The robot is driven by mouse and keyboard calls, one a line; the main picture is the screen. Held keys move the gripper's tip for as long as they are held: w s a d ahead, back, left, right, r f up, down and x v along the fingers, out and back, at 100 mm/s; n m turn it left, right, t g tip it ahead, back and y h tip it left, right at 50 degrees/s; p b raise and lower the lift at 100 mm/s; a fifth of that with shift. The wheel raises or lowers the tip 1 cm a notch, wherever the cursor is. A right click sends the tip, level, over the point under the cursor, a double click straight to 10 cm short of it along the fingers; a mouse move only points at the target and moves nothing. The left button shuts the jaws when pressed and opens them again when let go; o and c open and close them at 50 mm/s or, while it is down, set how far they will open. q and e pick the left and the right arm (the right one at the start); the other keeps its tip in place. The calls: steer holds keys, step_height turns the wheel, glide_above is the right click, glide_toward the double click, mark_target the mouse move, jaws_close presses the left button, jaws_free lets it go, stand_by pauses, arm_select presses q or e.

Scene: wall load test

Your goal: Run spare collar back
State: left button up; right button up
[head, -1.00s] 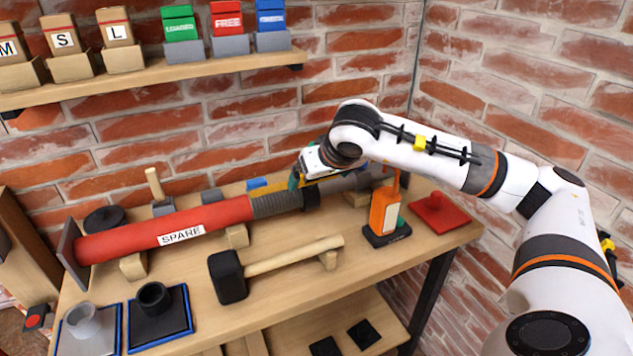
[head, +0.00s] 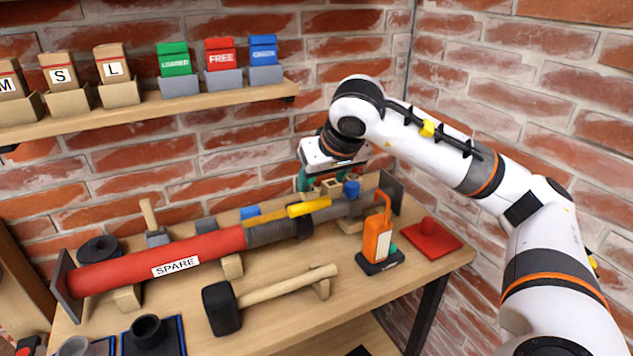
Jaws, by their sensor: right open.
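The spare prop (head: 215,246) lies along the bench, a red tube with a white SPARE label. A grey threaded part (head: 272,232) leaves its right end. A dark collar (head: 303,226) sits around the prop at the right end of the thread, with a bright yellow bar (head: 309,207) just above it. A grey tube (head: 340,209) runs on to a dark end plate (head: 391,192). My right gripper (head: 322,187), with teal fingers, is open above and behind the grey tube, apart from the collar. Its fingertips are partly hidden. My left gripper is not in view.
An orange device (head: 378,238) stands on a dark base close in front of the grey tube. A red plate (head: 433,238) lies to its right. A mallet (head: 222,307) lies in front of the prop. A shelf (head: 140,110) with boxes hangs above left.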

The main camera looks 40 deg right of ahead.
steer(key=w+r+g+p, duration=0.1)
steer(key=w+r+p, duration=0.1)
steer(key=w+r+g+p, duration=0.1)
steer(key=r+p, duration=0.1)
steer(key=r, duration=0.1)
steer(key=w+r+g+y+p, duration=0.1)
steer(key=w+r, duration=0.1)
steer(key=r, duration=0.1)
steer(key=shift+w+d+p, duration=0.25)
steer(key=shift+w+p, duration=0.05)
steer(key=shift+p, duration=0.1)
steer(key=c, duration=1.2)
steer(key=shift+g, duration=0.4)
jaws_close()
steer(key=p+x, duration=0.1)
steer(key=x, duration=0.9)
steer(key=shift+s+f, duration=0.1)
steer(key=shift+f, duration=0.1)
steer(key=shift+s+a+f+p, duration=0.1)
steer(key=shift+s+f+p, duration=0.25)
steer(key=shift+s+f, duration=0.4)
steer(key=shift+s+a+f, duration=0.15)
steer(key=shift+s+f, duration=0.1)
steer(key=shift+f, duration=0.5)
